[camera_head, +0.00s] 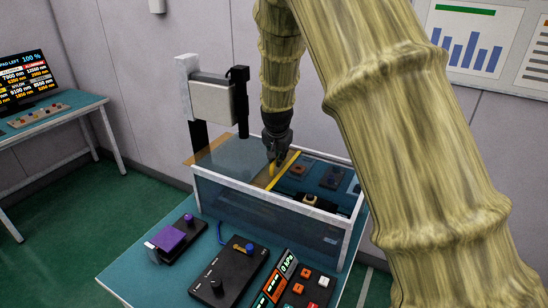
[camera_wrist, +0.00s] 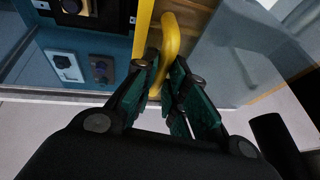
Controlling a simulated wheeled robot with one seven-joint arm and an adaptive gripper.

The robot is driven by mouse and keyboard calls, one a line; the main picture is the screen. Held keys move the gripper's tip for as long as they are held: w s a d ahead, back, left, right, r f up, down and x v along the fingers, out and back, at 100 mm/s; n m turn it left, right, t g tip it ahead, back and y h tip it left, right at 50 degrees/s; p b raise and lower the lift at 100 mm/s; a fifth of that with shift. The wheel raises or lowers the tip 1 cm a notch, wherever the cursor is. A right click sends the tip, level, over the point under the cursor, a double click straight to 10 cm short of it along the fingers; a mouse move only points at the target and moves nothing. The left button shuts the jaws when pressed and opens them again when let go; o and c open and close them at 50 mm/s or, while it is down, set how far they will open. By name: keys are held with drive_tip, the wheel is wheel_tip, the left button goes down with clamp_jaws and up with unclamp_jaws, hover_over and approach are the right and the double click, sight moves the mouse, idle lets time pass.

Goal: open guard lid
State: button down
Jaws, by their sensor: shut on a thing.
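The guard is a white-framed box with clear walls (camera_head: 270,207) on the teal table. A see-through lid panel (camera_head: 232,152) covers the left part of its top, with a yellow strip (camera_head: 287,165) along its right edge. To the right of the strip the top looks uncovered, though the clear material makes this hard to tell. My gripper (camera_head: 275,158) points down at the yellow handle (camera_head: 271,171) beside the strip. In the wrist view my gripper's fingers (camera_wrist: 168,72) are closed around the yellow handle loop (camera_wrist: 171,38), partly hiding it.
Dark modules (camera_head: 331,178) sit inside the guard. In front are a purple-topped device (camera_head: 173,240), a black control box (camera_head: 230,273) and a button panel (camera_head: 292,285). A grey-white post unit (camera_head: 213,98) stands behind the guard. Another desk (camera_head: 50,118) is at left.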

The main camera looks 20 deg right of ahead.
drive_tip(key=shift+w+d+r, duration=0.1)
drive_tip(key=shift+w+r, duration=0.05)
drive_tip(key=c, duration=1.5)
unclamp_jaws()
drive_tip(key=shift+o, duration=0.2)
drive_tip(key=v, duration=1.2)
